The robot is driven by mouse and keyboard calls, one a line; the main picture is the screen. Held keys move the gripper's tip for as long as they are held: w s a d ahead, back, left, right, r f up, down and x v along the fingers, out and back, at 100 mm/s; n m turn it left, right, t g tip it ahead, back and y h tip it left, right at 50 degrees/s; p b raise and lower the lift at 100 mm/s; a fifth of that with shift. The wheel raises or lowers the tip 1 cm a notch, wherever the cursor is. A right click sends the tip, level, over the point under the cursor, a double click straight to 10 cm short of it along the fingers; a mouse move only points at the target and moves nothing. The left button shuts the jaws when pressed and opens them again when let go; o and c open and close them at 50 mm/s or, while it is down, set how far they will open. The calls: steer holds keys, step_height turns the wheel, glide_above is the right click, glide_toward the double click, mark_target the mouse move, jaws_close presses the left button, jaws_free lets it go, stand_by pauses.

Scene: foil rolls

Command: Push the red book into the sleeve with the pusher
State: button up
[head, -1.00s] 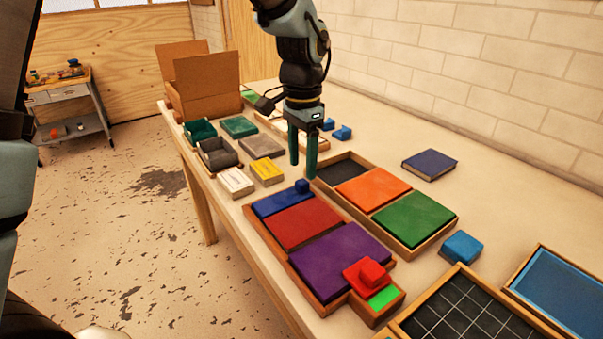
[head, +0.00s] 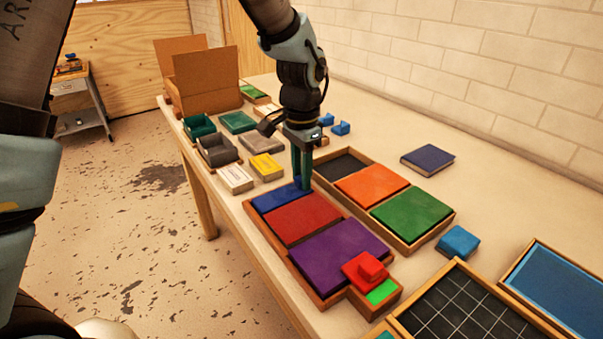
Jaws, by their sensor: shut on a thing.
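My gripper (head: 302,184) points down, its dark green fingers close together on the blue knob of a flat blue piece (head: 279,198). The fingers mostly hide the knob. The blue piece lies in the far end of a wooden tray (head: 290,265). A flat red piece (head: 303,218) lies beside it in the same tray, with a flat purple piece (head: 338,251) nearer. A red block with a knob (head: 364,270) sits at the tray's near end beside a bright green patch (head: 381,292). I cannot tell which thing is the sleeve.
A second wooden tray (head: 441,236) holds orange (head: 372,185) and green (head: 411,213) flat pieces and a dark empty bay (head: 343,167). A dark blue book (head: 427,158) lies on the table behind. A blue block (head: 458,242) and a gridded black panel (head: 462,311) are at right.

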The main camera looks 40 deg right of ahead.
jaws_close()
stand_by(0.9)
